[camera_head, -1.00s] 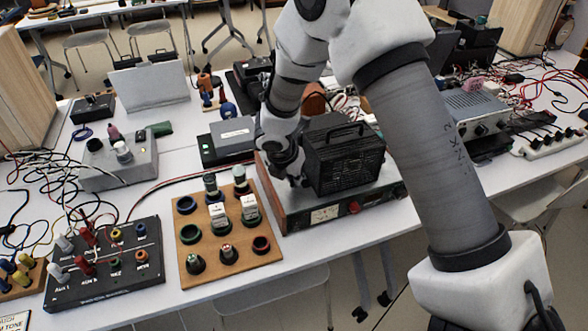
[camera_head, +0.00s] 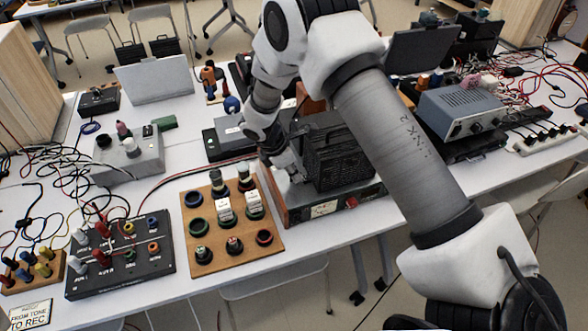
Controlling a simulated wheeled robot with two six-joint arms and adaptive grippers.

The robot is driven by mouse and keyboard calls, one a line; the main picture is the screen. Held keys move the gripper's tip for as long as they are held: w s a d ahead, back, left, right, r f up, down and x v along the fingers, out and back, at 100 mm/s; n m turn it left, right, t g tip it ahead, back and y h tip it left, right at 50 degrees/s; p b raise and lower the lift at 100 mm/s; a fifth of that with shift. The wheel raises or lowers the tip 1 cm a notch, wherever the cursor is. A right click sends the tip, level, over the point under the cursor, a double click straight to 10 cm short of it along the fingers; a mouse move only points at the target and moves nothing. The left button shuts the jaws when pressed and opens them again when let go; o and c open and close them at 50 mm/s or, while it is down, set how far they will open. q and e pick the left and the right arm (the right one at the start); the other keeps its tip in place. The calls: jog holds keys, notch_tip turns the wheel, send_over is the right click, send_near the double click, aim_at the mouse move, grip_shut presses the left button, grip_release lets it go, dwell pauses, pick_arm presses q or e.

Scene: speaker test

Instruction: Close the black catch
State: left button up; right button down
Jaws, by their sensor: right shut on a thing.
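A black ribbed box (camera_head: 340,158) with a carrying handle stands on a wood-sided amplifier (camera_head: 325,209) in the middle of the table. I cannot make out the black catch itself. My right gripper (camera_head: 293,176) reaches down to the left side of the black box, over the amplifier's left part. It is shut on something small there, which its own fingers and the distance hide. My right arm covers part of the box's right side and the table behind. My left gripper is not in view.
A wooden board (camera_head: 205,268) with coloured rings and knobs lies left of the amplifier, beside a black socket box (camera_head: 120,262). A grey case (camera_head: 130,160) and a dark device (camera_head: 222,140) stand behind. A grey power unit (camera_head: 462,108) and cables lie right.

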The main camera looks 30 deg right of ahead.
dwell(0.5)
jog(key=c, duration=1.2)
grip_release()
jog(key=shift+c, duration=0.2)
jog(key=v, duration=1.2)
jog(key=shift+f, duration=0.15)
